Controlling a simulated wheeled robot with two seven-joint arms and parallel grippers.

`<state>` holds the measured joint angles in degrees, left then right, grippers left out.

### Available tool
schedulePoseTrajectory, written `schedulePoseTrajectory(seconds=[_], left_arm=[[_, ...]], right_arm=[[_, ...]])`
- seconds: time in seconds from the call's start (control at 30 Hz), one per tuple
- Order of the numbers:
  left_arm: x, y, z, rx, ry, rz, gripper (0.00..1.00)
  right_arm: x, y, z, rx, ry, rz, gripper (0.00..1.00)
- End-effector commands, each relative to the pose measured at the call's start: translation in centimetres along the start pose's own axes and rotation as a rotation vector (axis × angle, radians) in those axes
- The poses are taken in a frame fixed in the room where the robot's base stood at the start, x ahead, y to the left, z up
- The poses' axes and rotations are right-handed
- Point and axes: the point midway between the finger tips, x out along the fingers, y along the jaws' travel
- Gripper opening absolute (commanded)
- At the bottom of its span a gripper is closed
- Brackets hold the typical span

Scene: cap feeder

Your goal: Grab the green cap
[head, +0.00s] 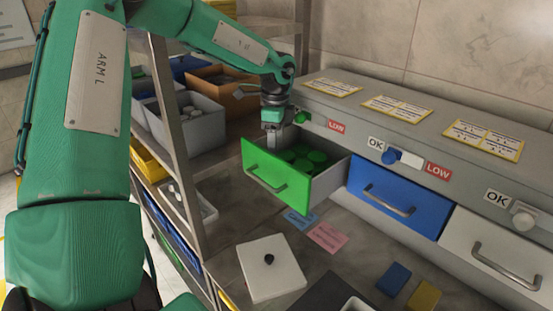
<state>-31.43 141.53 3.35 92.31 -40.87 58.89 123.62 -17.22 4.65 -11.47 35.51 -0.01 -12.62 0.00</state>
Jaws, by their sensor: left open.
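Several green caps (304,157) lie in the open green drawer (277,182) of the grey cabinet. My left gripper (272,138) points down above the back left part of this drawer. It is open, and I see nothing held in it. The gap between its fingertips and the caps is hard to judge from here. My left arm covers the left side of the view. My right gripper is not in view.
The blue drawer (393,202) and white drawer (494,262) are shut. A metal shelf with grey bins (196,127) stands close on the left. A white plate with a black knob (271,272) lies on the counter, near blue and pink cards (328,237).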

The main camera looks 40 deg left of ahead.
Motion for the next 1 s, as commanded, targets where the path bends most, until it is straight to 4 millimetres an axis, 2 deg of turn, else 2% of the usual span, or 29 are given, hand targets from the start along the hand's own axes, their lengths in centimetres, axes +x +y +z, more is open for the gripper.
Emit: schedulePoseTrajectory(seconds=[0.17,0.3,0.5,0.77,0.8,0.93,1.0], left_arm=[[1.2,0.2,0.2,0.0,-0.001,0.006,0.59],[2.9,0.3,0.4,0.0,-0.001,0.005,0.59],[4.6,0.2,0.3,0.0,0.0,0.002,0.59],[5.0,0.2,0.3,0.0,0.001,0.0,0.59],[5.0,0.2,0.3,0.0,0.001,0.0,0.57],[5.0,0.2,0.3,0.0,0.001,0.001,0.32],[5.0,0.2,0.3,0.0,0.001,0.001,0.31]], right_arm=[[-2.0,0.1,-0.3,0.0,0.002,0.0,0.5],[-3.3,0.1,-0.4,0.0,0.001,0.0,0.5],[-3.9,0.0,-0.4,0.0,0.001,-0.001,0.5],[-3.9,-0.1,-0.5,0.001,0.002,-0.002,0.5],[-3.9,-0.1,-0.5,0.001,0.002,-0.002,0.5],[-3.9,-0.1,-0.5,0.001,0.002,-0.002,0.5],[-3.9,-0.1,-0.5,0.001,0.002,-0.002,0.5]])
